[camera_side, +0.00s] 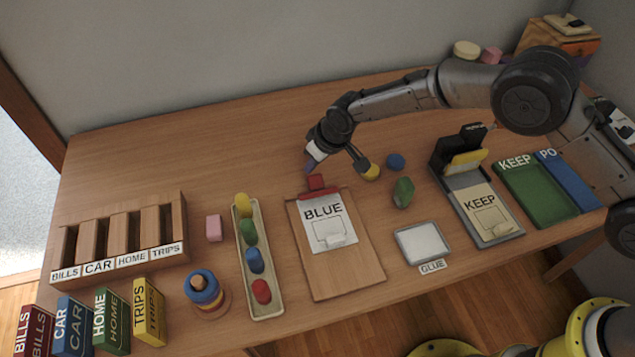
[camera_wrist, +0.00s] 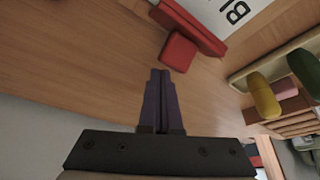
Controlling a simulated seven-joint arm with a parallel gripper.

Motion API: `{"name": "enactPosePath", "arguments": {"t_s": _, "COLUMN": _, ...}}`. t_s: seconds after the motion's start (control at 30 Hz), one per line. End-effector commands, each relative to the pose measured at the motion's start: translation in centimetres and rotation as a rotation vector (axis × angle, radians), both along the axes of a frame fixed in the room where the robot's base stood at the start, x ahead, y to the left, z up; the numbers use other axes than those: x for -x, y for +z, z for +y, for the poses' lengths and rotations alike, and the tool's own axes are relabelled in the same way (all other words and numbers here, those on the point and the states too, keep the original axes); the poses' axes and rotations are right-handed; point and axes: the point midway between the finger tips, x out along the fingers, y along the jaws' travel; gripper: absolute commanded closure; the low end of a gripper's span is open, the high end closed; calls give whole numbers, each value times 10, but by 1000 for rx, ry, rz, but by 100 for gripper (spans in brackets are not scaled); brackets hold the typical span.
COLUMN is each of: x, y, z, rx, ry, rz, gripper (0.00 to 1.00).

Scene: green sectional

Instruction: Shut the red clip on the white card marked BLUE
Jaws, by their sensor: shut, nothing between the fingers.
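The white card marked BLUE (camera_side: 328,224) lies on a brown clipboard (camera_side: 345,281). The red clip (camera_side: 316,187) is at the board's top end, at the card's upper edge. In the wrist view the red clip (camera_wrist: 188,26) shows as a bar with a square tab toward my gripper, and the card (camera_wrist: 224,12) is partly cut off beyond it. I cannot tell whether the clip is pressed down. My gripper (camera_side: 311,166) is shut and empty, just behind the clip in the side view. The wrist view shows its purple fingers (camera_wrist: 160,76) together, apart from the tab.
A tray of coloured pieces (camera_side: 266,305) lies left of the clipboard. A glue pad (camera_side: 423,243), a green piece (camera_side: 403,192), a yellow piece (camera_side: 370,172) and a blue piece (camera_side: 396,161) are to the right. A KEEP stand (camera_side: 487,211) is farther right. The table behind the clip is clear.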

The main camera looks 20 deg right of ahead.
Motion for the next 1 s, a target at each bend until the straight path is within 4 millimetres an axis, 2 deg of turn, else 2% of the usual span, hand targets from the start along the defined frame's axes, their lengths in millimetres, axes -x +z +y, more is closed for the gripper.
{"name": "enactPosePath", "arguments": {"t_s": 1.0, "x": 25, "y": 3, "z": -1, "rx": 5, "ry": 0, "rz": 6, "gripper": 100}}
